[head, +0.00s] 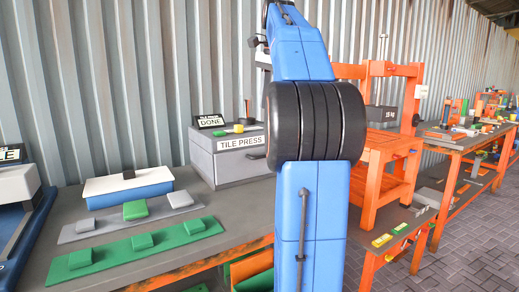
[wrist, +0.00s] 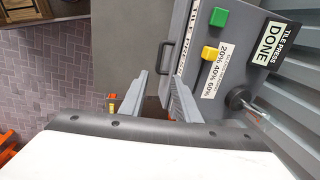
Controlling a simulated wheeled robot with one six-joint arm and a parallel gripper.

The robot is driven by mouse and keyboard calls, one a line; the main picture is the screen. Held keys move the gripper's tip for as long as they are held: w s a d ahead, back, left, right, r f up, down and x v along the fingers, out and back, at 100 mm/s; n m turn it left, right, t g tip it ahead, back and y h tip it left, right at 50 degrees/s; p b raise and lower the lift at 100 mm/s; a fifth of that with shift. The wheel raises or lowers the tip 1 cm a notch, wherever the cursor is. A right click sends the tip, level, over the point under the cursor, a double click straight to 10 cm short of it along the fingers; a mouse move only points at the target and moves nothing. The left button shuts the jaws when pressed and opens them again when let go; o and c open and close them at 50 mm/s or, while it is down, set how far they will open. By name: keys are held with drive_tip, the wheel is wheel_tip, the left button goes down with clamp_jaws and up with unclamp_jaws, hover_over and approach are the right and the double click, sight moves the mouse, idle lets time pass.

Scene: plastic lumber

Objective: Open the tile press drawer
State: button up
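The tile press is a grey box with a TILE PRESS label on its front; it stands on the bench left of my arm in the head view (head: 222,167). In the wrist view the press (wrist: 205,28) fills the upper middle, seen from above. Its dark drawer handle (wrist: 164,66) sticks out from the front face. I see no gap around the drawer. My arm hides the gripper in the head view.
Green (wrist: 219,17) and yellow buttons (wrist: 209,53), a DONE sign (wrist: 273,44) and a dark knob (wrist: 238,98) are on the press top. An orange frame (head: 385,150) stands right.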

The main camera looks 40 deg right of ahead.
sight(263, 156)
drive_tip(key=w+f, duration=0.1)
drive_tip(key=f, duration=0.4)
drive_tip(key=w+f, duration=0.1)
drive_tip(key=f, duration=0.5)
drive_tip(key=w+f, duration=0.1)
drive_tip(key=f, duration=0.5)
drive_tip(key=shift+d, duration=0.4)
drive_tip(key=shift+c, duration=0.2)
clamp_jaws()
